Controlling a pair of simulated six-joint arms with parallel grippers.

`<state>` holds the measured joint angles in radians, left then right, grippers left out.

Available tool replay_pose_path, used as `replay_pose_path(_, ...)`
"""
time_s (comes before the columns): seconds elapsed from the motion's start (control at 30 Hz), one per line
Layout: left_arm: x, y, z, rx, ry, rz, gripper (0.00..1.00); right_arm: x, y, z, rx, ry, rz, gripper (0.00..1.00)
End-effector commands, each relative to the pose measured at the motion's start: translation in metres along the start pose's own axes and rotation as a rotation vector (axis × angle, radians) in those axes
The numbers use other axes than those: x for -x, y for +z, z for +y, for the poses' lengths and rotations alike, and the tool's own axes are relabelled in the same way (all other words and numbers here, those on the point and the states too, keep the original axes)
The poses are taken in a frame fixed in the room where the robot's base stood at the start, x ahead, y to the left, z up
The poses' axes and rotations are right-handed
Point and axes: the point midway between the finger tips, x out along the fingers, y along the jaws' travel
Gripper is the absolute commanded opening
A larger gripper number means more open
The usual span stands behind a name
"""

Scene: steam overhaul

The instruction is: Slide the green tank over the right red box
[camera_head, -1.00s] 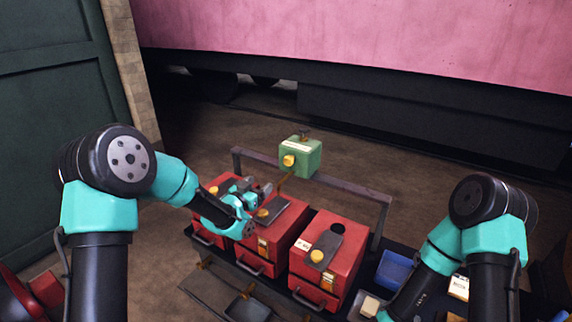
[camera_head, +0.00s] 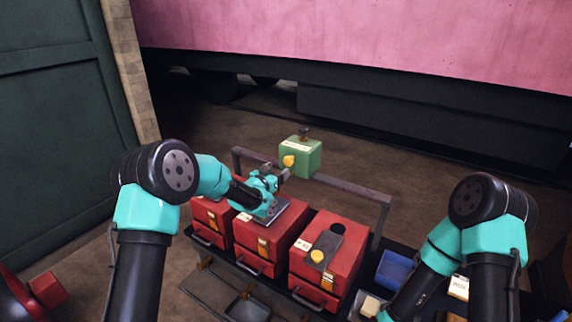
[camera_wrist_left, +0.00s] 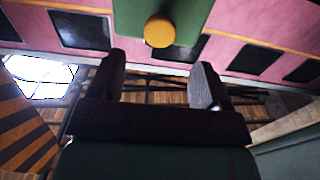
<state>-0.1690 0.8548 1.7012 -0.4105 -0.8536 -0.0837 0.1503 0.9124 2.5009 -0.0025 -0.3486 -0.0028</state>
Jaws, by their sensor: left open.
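The green tank (camera_head: 300,157) has a yellow knob on its front and a dark fitting on top. It is by the rail behind the red boxes; what it rests on is unclear. My left gripper (camera_head: 280,175) is open and empty, just in front of and slightly left of the tank. In the left wrist view the tank (camera_wrist_left: 190,14) and its knob lie ahead, beyond the two spread fingers (camera_wrist_left: 162,75). The right red box (camera_head: 330,262) has a dark plate with a yellow knob on top. My right gripper's fingers are out of view at the bottom edge.
The middle red box (camera_head: 265,250) stands below my left wrist, with the left red box (camera_head: 210,220) beside it. A dark rail (camera_head: 352,192) runs behind them. A blue bin (camera_head: 392,270) stands right of the boxes. The air above the right red box is clear.

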Motion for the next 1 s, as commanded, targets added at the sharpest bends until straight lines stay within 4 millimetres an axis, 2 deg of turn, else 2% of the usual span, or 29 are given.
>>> replay_pose_path(0.2, -0.033, 0.001, 0.000, -0.001, 0.000, 0.000, 0.70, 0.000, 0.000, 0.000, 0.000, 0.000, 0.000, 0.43)
replay_pose_path(0.4, -0.056, 0.001, 0.000, 0.000, 0.000, 0.001, 0.70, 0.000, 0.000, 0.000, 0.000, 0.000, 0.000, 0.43)
replay_pose_path(0.6, -0.065, 0.000, 0.000, -0.001, 0.000, -0.001, 0.70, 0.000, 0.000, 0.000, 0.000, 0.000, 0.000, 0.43)
replay_pose_path(0.83, -0.065, 0.000, 0.000, 0.000, -0.001, -0.001, 0.70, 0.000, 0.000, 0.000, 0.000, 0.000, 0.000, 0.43)
replay_pose_path(1.0, -0.065, 0.000, 0.000, 0.000, -0.001, 0.000, 0.55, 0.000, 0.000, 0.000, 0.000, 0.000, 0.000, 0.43)
